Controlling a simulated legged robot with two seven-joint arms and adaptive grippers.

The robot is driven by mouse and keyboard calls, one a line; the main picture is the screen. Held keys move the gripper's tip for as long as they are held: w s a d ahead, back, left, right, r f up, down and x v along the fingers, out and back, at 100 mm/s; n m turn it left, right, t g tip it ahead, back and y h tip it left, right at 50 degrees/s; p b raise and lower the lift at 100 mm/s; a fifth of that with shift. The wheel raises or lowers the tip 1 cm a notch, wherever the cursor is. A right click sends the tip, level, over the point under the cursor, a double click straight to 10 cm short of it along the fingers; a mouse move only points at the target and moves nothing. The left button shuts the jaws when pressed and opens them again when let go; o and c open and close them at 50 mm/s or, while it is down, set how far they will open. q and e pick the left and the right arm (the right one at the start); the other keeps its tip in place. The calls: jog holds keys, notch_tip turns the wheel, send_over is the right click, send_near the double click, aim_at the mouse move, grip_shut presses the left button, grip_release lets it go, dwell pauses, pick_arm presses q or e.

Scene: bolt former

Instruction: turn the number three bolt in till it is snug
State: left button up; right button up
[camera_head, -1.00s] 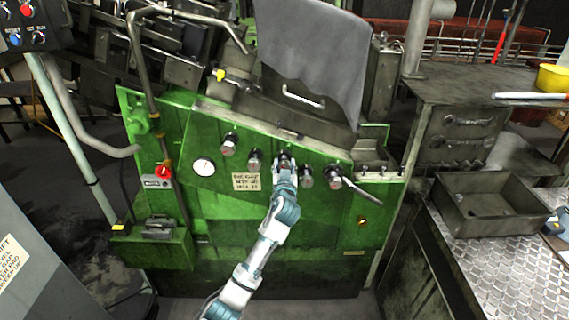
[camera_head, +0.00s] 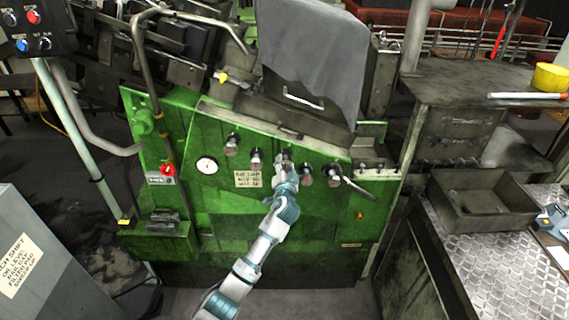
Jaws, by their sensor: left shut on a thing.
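A green machine (camera_head: 290,222) carries a slanting row of several bolts on its front. Counted from the left, the first bolt (camera_head: 232,145) and the second bolt (camera_head: 256,158) are bare. My left gripper (camera_head: 285,166) is shut on the third bolt (camera_head: 286,155), which it mostly hides. The fourth bolt (camera_head: 307,176) is just right of the gripper. The fifth bolt (camera_head: 334,174) has a wrench-like handle (camera_head: 358,191) slanting down to the right from it. My right gripper is not in view.
A round gauge (camera_head: 207,166), a paper label (camera_head: 248,179) and a red knob (camera_head: 168,170) sit left of the gripper. A grey cloth (camera_head: 315,55) hangs above. A metal bin (camera_head: 482,212) stands on the right bench (camera_head: 490,265).

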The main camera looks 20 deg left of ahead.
pick_arm(q)
jog(key=shift+r, duration=0.1)
dwell(0.4)
jog(key=o, duration=1.1)
jog(key=shift+o, duration=0.3)
jog(key=shift+w+d, duration=0.1)
jog(key=v, duration=1.2)
